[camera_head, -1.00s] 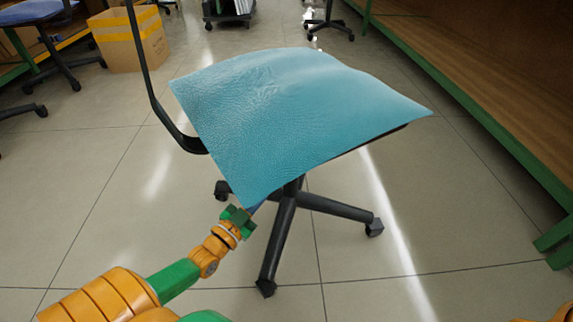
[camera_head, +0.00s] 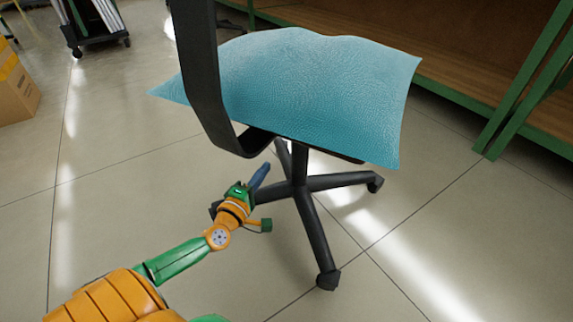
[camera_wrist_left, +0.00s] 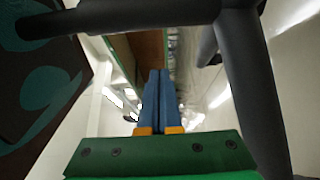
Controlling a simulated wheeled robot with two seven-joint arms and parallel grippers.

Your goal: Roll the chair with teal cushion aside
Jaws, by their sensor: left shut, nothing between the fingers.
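The chair with the teal cushion (camera_head: 300,85) stands in the middle of the head view, upright on a black five-star base (camera_head: 314,225) with casters. Its black back support (camera_head: 200,70) rises at the near left of the seat. My left gripper (camera_head: 261,174) is shut and empty, below the seat and just left of the chair's central post. In the left wrist view the blue fingers (camera_wrist_left: 158,100) are together, with dark chair parts (camera_wrist_left: 250,60) close around them; I cannot tell whether they touch. My right gripper is not in view.
A wooden shelf with a green frame (camera_head: 490,130) runs along the right and back. A cardboard box (camera_head: 14,92) stands at the left edge, and a wheeled cart (camera_head: 95,25) at the back left. The tiled floor (camera_head: 110,200) at left is clear.

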